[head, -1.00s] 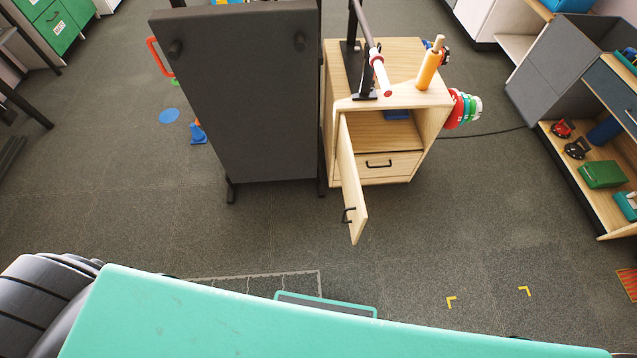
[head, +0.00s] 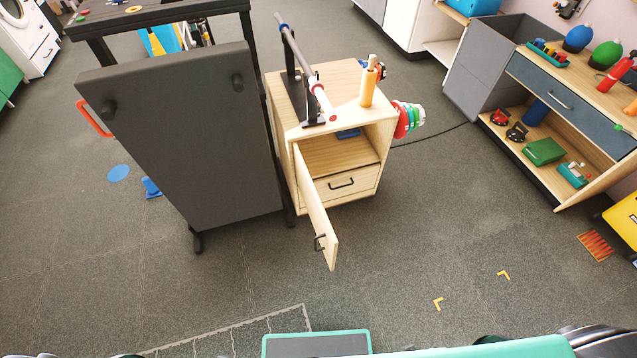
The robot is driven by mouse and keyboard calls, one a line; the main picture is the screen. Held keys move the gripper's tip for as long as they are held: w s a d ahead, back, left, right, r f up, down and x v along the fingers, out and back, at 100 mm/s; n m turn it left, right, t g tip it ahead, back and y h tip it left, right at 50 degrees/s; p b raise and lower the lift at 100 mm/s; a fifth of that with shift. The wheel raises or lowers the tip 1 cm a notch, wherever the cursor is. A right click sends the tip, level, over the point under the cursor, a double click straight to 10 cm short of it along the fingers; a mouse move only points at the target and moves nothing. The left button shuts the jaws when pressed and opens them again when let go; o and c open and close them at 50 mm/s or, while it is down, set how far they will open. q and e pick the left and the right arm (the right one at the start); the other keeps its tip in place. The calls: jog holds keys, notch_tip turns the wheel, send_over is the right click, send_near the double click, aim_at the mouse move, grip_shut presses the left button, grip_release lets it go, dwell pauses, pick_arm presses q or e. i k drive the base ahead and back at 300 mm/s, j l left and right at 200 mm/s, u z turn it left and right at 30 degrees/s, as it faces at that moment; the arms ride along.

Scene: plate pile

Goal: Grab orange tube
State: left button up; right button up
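An orange tube (head: 368,85) stands upright on top of the wooden cabinet (head: 345,122), near its right side, with a thinner pale wooden peg sticking out of its top. Neither of my grippers shows in the head view, so I cannot tell their state. The tube stands on the cabinet with nothing of mine near it.
The cabinet door (head: 315,208) hangs open toward me. A bar (head: 305,68) on a black stand sits beside the tube. Coloured rings (head: 406,118) stick out at the cabinet's right. A dark panel (head: 185,135) stands left.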

aim_at(369, 78)
jog(key=z, duration=0.55)
jog(key=i+l+z, duration=0.1)
jog(key=z, duration=0.4)
jog(key=i+z, duration=0.1)
jog(key=z, duration=0.95)
jog(key=i+j+z, duration=0.1)
jog(key=z, duration=0.95)
jog(key=i+j+z, duration=0.1)
jog(key=z, duration=0.45)
jog(key=j+z, duration=0.2)
jog(key=z, duration=0.35)
jog(key=j, duration=0.4)
jog(key=i+j+u, duration=0.1)
jog(key=j, duration=0.3)
jog(key=i+j, duration=0.1)
jog(key=j, duration=0.3)
jog(key=i+j+u, duration=0.15)
jog(key=j, duration=0.25)
jog(key=k, duration=0.05)
